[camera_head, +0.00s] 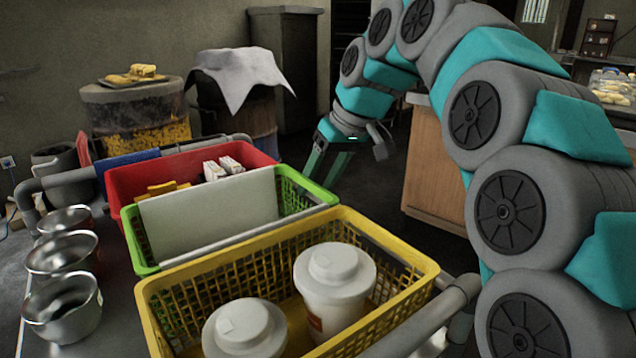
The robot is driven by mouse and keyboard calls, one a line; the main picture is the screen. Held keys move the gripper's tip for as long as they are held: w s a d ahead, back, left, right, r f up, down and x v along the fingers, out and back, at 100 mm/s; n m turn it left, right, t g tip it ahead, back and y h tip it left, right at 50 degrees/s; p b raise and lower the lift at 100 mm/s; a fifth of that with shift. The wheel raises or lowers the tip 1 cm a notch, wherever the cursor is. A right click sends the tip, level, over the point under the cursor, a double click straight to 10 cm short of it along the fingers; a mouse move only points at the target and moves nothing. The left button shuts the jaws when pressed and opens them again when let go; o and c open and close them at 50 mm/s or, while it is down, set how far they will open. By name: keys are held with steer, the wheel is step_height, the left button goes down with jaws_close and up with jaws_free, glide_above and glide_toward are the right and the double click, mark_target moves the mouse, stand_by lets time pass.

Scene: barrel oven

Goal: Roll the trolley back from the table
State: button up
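The trolley fills the lower left, with grey pipe rails (436,318) and a blue sleeve (127,159) on its far rail. It carries a red basket (120,183), a green basket (140,262) and a yellow basket (215,279). My gripper (328,172) points down just beyond the far right corner of the green basket. Its two dark green fingers are apart with nothing visible between them. The baskets partly hide the fingertips, and I cannot tell if they touch the trolley. A wood-sided counter or table (432,170) stands to the right, partly behind my arm.
Several metal bowls (62,306) sit at the trolley's left. White lidded tubs (335,285) stand in the yellow basket. Behind are a barrel with yellow food (135,115), a cloth-draped barrel (240,75) and a dark cabinet (287,70). Dark floor (375,205) shows between trolley and counter.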

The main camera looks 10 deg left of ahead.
steer(key=v, duration=0.7)
steer(key=shift+r, duration=0.1)
